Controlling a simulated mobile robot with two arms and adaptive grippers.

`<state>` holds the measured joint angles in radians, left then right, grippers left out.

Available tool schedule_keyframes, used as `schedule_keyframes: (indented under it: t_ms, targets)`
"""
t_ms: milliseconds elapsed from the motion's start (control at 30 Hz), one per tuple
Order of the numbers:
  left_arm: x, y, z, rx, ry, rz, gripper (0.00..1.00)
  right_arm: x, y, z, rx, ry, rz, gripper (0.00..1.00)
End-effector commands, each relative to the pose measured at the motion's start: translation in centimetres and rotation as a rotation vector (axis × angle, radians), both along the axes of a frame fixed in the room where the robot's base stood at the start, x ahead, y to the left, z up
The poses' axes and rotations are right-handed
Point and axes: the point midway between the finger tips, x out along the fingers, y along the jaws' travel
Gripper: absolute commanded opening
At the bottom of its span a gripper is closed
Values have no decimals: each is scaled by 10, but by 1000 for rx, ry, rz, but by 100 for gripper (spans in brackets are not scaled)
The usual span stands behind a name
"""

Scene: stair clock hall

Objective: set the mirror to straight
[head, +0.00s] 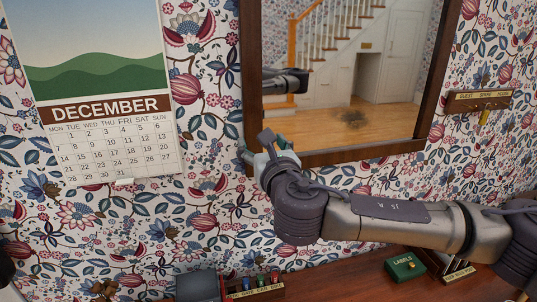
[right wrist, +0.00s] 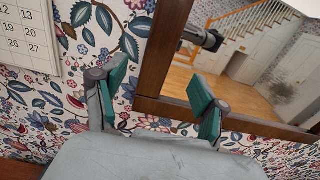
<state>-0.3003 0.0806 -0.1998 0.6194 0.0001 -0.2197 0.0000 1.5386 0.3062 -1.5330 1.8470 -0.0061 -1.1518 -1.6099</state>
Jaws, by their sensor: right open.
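The mirror (head: 375,152) hangs on the wall in a dark brown wooden frame; its top is out of view. Its lower edge slopes up to the right in the head view, but I cannot tell from this angle how far it is tilted. My right gripper (head: 258,152) is at the mirror's lower left corner, partly hidden behind its own wrist. In the right wrist view my right gripper (right wrist: 160,98) is open, with green-padded fingers on either side of the frame's lower left corner (right wrist: 150,104). I cannot tell whether they touch it. My left gripper is not in view.
A December calendar (head: 105,140) hangs left of the mirror. A key rack (head: 480,97) is on the wall at right. Below, a wooden surface (head: 335,280) holds a green labels box (head: 404,266) and a small rack (head: 255,291). The glass reflects stairs and a dark arm part.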

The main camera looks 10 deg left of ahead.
Motion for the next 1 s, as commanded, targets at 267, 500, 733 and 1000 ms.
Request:
schedule_keyframes:
  t_ms: [267, 500, 733, 1000]
  targets:
    - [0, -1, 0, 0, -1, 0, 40, -42, -17, 0, 2, 1, 0, 72]
    - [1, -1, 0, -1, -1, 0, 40, -50, -21, 0, 1, 0, -1, 72]
    - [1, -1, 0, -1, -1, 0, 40, -50, -20, -1, 8, 7, 0, 72]
    - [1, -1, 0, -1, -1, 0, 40, -73, -13, -51, 352, 288, 7, 72]
